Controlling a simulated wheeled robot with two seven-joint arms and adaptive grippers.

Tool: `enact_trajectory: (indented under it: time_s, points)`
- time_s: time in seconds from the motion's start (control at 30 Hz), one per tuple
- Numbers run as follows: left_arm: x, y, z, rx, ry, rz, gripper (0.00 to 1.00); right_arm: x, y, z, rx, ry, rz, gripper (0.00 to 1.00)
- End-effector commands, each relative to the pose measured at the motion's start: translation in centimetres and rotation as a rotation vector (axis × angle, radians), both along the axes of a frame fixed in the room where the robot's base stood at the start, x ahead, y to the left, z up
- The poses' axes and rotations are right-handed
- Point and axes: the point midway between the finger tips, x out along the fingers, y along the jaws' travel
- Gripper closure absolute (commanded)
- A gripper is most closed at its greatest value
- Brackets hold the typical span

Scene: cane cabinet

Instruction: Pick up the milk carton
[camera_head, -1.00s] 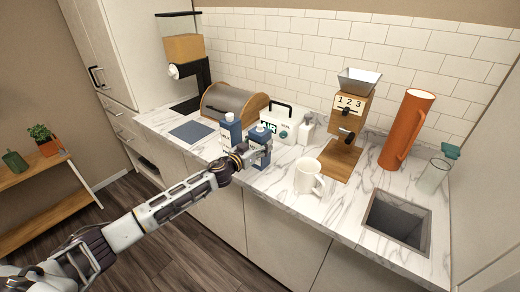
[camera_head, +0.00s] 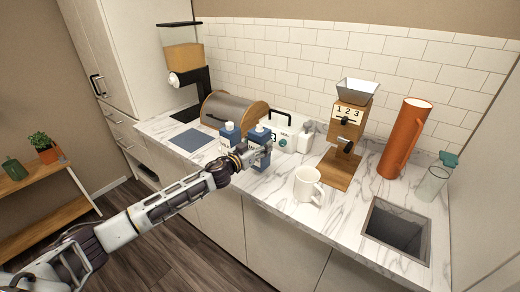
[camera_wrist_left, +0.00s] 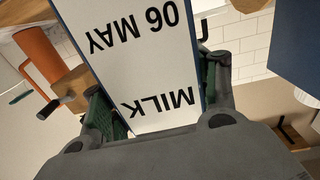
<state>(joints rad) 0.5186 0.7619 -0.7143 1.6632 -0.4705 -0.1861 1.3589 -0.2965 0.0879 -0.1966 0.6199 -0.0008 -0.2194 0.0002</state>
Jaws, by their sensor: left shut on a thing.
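Two blue-and-white cartons stand close together near the counter's front edge in the head view. My left gripper (camera_head: 258,154) is shut on the right-hand one, the milk carton (camera_head: 261,135). Its fingers hide part of the carton's lower body. My right gripper is not in view.
A white mug (camera_head: 307,186), a wooden grinder (camera_head: 345,150), an orange jug (camera_head: 403,140) and a sink (camera_head: 398,228) are to the right.

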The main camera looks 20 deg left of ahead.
Motion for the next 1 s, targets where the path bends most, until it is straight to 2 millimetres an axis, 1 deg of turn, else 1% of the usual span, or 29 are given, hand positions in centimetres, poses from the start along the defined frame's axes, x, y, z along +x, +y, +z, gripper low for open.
enact_trajectory:
  time_s: [0.03, 0.1, 0.3, 0.4, 0.6, 1.0]
  points:
    - [0.0, 0.1, 1.1, 0.002, -0.004, 0.000, 0.76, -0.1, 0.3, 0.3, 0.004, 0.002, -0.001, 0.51]
    - [0.0, 0.1, 2.1, 0.001, -0.005, 0.000, 0.76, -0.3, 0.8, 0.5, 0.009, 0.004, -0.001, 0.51]
    - [0.0, 0.1, 4.4, 0.001, -0.004, 0.000, 0.76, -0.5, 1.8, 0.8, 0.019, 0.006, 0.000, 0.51]
    - [0.0, 0.0, 5.3, 0.001, -0.004, 0.000, 0.76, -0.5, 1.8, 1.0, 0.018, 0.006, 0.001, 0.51]
    - [0.0, 0.0, 6.2, 0.001, -0.001, 0.001, 0.76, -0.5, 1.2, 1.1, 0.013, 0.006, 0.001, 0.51]
    - [0.0, 0.0, 6.3, 0.001, -0.001, 0.001, 0.76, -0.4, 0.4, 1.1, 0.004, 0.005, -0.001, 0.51]
